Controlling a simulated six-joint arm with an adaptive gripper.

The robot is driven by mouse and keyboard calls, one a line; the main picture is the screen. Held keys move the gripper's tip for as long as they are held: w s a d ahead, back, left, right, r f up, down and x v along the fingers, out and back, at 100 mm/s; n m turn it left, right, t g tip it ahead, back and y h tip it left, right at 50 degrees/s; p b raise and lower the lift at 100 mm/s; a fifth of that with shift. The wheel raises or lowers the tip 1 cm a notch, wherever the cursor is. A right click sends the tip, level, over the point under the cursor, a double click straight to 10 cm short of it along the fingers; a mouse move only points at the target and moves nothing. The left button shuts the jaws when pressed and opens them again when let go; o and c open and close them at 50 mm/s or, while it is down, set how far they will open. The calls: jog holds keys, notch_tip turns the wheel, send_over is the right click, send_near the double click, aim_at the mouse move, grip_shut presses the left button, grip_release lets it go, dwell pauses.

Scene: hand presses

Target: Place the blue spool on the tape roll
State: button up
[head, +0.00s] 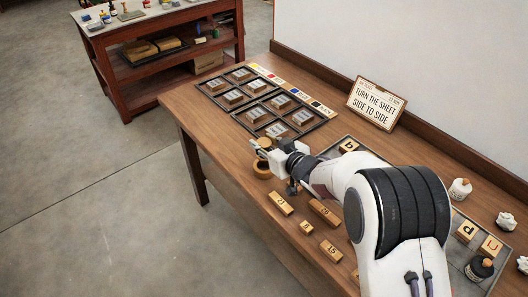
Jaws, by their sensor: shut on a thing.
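The tape roll (262,171) is a tan ring lying flat near the table's front edge, left of my arm. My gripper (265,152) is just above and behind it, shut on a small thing. A pale tan rounded edge (264,142) shows at the fingers. I take the held thing to be the blue spool, but the gripper hides most of it and no blue shows clearly. I cannot tell whether it touches the tape roll.
Type trays (233,98) with several blocks lie behind the gripper. Loose letter blocks (281,203) lie to the right of the roll. A sign (375,103) stands at the back. A red shelf unit (118,78) is apart at the upper left.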

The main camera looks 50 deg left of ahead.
dwell(0.3)
jog(key=shift+f, duration=1.9)
jog(key=shift+f, duration=0.55)
jog(key=o, duration=1)
jog(key=shift+r, duration=0.1)
jog(key=shift+r, duration=0.4)
jog(key=shift+d+r, duration=0.15)
jog(key=shift+v, duration=5.85)
